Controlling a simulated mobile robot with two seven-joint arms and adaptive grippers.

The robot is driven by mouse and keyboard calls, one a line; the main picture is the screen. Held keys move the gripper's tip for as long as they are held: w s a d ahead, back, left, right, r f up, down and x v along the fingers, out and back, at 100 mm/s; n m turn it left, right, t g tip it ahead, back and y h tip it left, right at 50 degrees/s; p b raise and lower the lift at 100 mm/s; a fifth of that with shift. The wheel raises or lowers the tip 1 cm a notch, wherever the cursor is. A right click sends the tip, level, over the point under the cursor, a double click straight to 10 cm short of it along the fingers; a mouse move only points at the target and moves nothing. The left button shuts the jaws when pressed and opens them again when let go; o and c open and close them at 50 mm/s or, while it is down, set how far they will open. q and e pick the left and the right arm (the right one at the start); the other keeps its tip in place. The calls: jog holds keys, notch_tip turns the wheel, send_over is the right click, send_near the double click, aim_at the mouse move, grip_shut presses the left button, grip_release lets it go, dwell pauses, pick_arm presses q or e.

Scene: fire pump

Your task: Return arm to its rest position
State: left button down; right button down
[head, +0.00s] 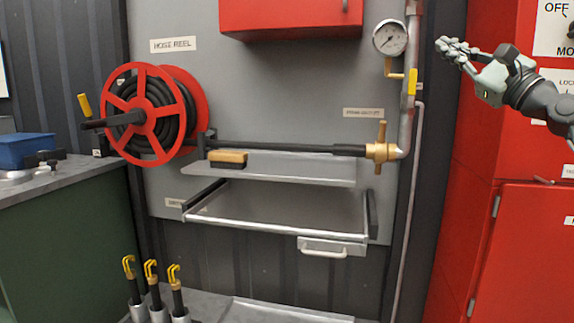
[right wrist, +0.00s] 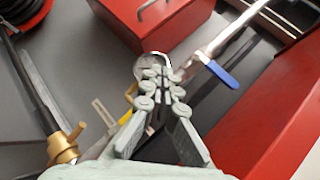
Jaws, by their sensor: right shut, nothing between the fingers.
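My right arm (head: 540,97) comes in from the right edge in the head view, in front of the red cabinet. Its right gripper (head: 447,47) points left, to the right of the pressure gauge (head: 390,37) and the vertical pipe. The gripper is shut and empty. In the right wrist view its fingers (right wrist: 163,78) are together, with the round gauge partly hidden behind their tips. My left gripper is in neither view.
A red hose reel (head: 148,112) hangs on the left, with its hose running to a brass valve (head: 380,151). A brush (head: 228,157) lies on the shelf (head: 310,172) above an open drawer (head: 275,228). A red cabinet (head: 520,250) stands right. A blue lever (right wrist: 223,75) shows in the wrist view.

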notch_tip(320, 180, down, 22)
jog(key=w+m+t+h, duration=0.25)
jog(key=m+h, duration=0.65)
jog(key=m, duration=1.2)
jog(key=s+d+f+m+g+h, duration=0.1)
jog(key=s+f+m+g+h, duration=0.25)
jog(key=f+m, duration=0.8)
jog(key=s+d+f+m+g+h, duration=0.1)
jog(key=s+f+m+g+h, duration=0.3)
jog(key=f, duration=1.5)
jog(key=s+a+f+m+g+y, duration=0.2)
jog(key=s+f+m+g, duration=0.55)
jog(key=s+f, duration=1.05)
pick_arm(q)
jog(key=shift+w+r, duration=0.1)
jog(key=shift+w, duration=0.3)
pick_arm(e)
jog(key=s+a+f+m+g+y, duration=0.1)
jog(key=s+a+f+m+g, duration=0.1)
jog(key=s+f, duration=0.3)
jog(key=s+a+f+m+g+y, duration=0.1)
jog(key=s+f, duration=0.4)
jog(key=s, duration=0.6)
jog(key=shift+s+a+f+m+g, duration=0.15)
jog(key=shift+a+f+m+g, duration=0.2)
jog(key=shift+a+m+g, duration=0.7)
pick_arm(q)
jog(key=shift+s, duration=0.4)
pick_arm(e)
jog(key=shift+d, duration=0.1)
